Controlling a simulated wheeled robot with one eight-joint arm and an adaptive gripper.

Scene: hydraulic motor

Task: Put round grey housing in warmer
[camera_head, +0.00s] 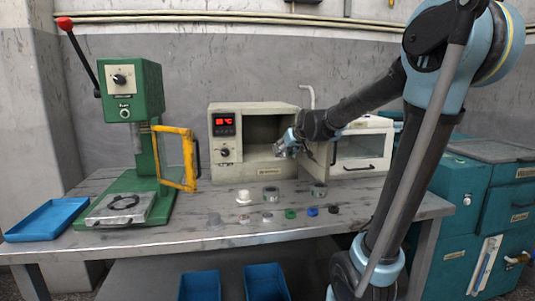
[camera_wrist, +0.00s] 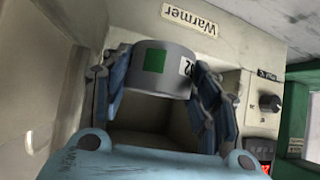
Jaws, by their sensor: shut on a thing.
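The warmer (camera_head: 229,172) is a pale box with a red lit display, standing at the back of the bench, its front opening uncovered. My gripper (camera_head: 284,149) is at the right part of that opening in the head view. In the wrist view my gripper (camera_wrist: 162,88) is shut on the round grey housing (camera_wrist: 184,80), a grey cylinder with a green square and a number label. The housing is held between both fingers, in front of the warmer's dark opening (camera_wrist: 155,138). Its depth relative to the opening's edge is hard to tell. The fingers hide its sides.
A pale windowed panel or unit (camera_head: 364,150) stands right of the opening, close to my arm. Several small parts, including a white one (camera_head: 244,197) and a grey ring (camera_head: 270,194), lie in front. A green press (camera_head: 135,95) and blue tray (camera_head: 50,219) are left.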

